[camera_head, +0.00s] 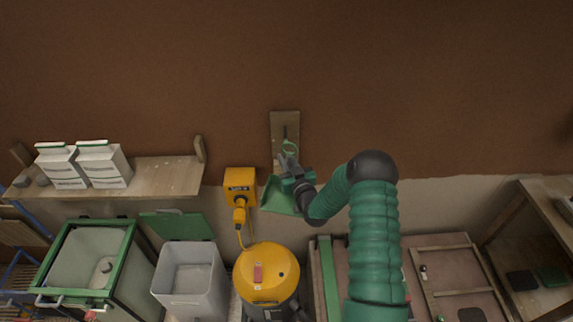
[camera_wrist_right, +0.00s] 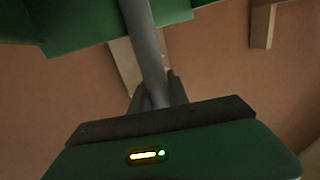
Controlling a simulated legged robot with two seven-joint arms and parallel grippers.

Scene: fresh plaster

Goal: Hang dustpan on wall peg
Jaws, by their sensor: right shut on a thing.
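The dustpan has a green pan (camera_head: 280,196), a grey handle and a green loop (camera_head: 290,147) at the handle's upper end. My right gripper (camera_head: 290,170) is shut on the handle, with the pan hanging below it. A wooden board (camera_head: 279,119) on the brown wall carries a dark peg (camera_head: 285,131). The loop overlaps the board just below the peg; I cannot tell whether they touch. The right wrist view shows the green pan (camera_wrist_right: 85,22), the grey handle (camera_wrist_right: 146,50) running into my right gripper (camera_wrist_right: 158,98), and part of the board behind. My left gripper is out of view.
A yellow box (camera_head: 239,183) on the wall is close left of the pan. A wooden shelf (camera_head: 165,178) with white packages (camera_head: 103,162) is further left. Below stand a yellow vacuum (camera_head: 266,272), a grey bin (camera_head: 190,280) and a green-framed cart (camera_head: 132,240). The upper wall is clear.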

